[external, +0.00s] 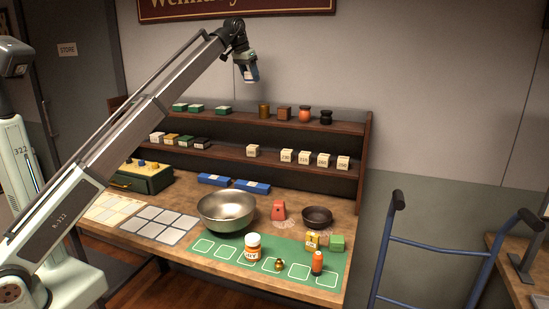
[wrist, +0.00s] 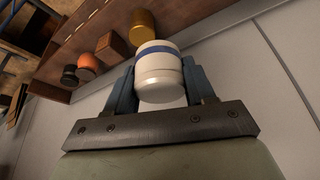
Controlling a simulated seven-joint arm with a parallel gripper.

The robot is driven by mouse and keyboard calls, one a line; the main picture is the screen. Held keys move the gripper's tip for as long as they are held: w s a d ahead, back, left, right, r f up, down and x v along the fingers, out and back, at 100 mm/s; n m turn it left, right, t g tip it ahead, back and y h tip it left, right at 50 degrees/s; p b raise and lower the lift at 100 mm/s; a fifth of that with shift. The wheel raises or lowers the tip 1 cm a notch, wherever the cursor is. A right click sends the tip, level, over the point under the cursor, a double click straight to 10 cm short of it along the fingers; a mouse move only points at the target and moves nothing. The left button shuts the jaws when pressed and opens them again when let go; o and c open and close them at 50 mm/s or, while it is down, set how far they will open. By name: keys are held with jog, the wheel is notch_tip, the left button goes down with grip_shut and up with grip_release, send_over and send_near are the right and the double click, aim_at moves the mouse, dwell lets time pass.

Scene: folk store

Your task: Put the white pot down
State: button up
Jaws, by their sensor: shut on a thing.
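The white pot (wrist: 160,75), with a blue band, is held between the two blue fingers of my gripper (wrist: 158,88) in the wrist view. The fingers press on its opposite sides. In the external view my gripper (external: 249,76) is raised in the air above the top shelf. Only a small pale and blue patch of the pot shows there, so its exact tilt is hard to tell. The pot appears clear of the shelf (external: 233,117).
The top shelf carries green-and-white boxes (external: 195,108) at left, then a gold pot (external: 264,110), brown block (external: 284,113), orange pot (external: 304,114) and black pot (external: 326,117). Below, the table holds a metal bowl (external: 227,210) and a green mat (external: 232,272) with several items.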

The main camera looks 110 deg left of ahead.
jog(key=w+d+m+t+h, duration=0.1)
jog(key=w+d+m, duration=0.1)
jog(key=w+d, duration=1.2)
jog(key=w+d+m, duration=0.3)
jog(key=w+d, duration=0.7)
jog(key=d, duration=0.7)
jog(key=shift+a+f, duration=0.2)
jog(key=shift+f, duration=25.75)
jog(key=o, duration=1.1)
jog(key=shift+f, duration=0.1)
jog(key=v, duration=1.2)
jog(key=shift+s, duration=0.2)
